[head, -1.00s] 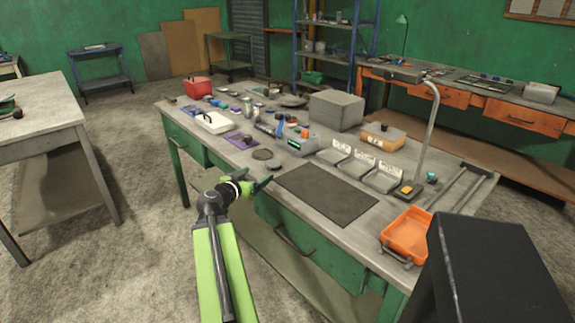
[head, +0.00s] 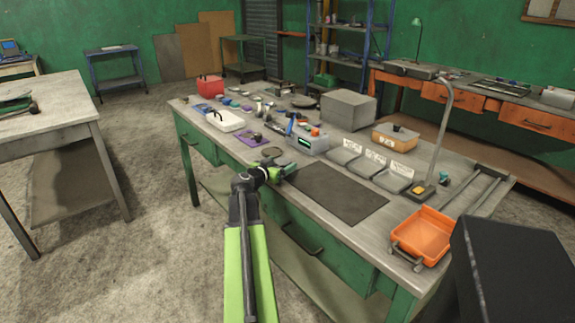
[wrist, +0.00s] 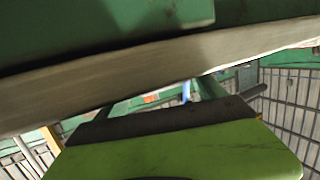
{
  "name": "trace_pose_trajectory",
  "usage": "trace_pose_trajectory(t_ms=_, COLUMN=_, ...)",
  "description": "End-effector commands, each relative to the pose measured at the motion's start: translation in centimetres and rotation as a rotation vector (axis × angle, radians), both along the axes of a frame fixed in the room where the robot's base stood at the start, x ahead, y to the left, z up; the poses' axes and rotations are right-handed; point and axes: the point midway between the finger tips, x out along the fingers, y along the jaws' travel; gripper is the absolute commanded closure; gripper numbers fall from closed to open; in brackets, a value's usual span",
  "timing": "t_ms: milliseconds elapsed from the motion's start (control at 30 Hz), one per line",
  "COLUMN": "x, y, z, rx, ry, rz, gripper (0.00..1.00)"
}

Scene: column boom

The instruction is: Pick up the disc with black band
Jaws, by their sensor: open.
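A flat dark round disc (head: 272,152) lies on the workbench near its front edge, in the head view. A second grey disc was beside it earlier; now my gripper (head: 288,169) covers most or all of that spot. I cannot tell from this distance which disc carries a black band. My gripper is open, at the front edge of the bench just right of and nearer than the dark disc. Whether it touches anything is unclear. The wrist view shows the bench edge (wrist: 110,85) close up and no disc.
A dark mat (head: 335,192) lies right of my gripper. A purple mat (head: 247,139), a white box (head: 225,121) and a grey device with a display (head: 307,140) stand behind. Grey trays (head: 369,170) and an orange tray (head: 421,236) are at the right.

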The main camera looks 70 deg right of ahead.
Motion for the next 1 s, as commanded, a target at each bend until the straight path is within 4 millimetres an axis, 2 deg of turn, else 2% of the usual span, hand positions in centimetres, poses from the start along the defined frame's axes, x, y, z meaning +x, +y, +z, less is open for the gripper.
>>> trace_pose_trajectory(t_ms=167, x=-0.3, y=-0.3, z=0.0, rx=0.0, ry=0.0, rz=-0.003, gripper=0.2)
trace_pose_trajectory(t_ms=200, x=-0.4, y=-0.3, z=0.0, rx=0.0, ry=0.0, rz=-0.005, gripper=0.23)
trace_pose_trajectory(t_ms=800, x=-1.0, y=-0.6, z=0.0, rx=0.0, ry=0.0, rz=-0.012, gripper=1.0)
trace_pose_trajectory(t_ms=1000, x=-1.0, y=-0.6, z=0.0, rx=0.0, ry=0.0, rz=-0.012, gripper=1.0)
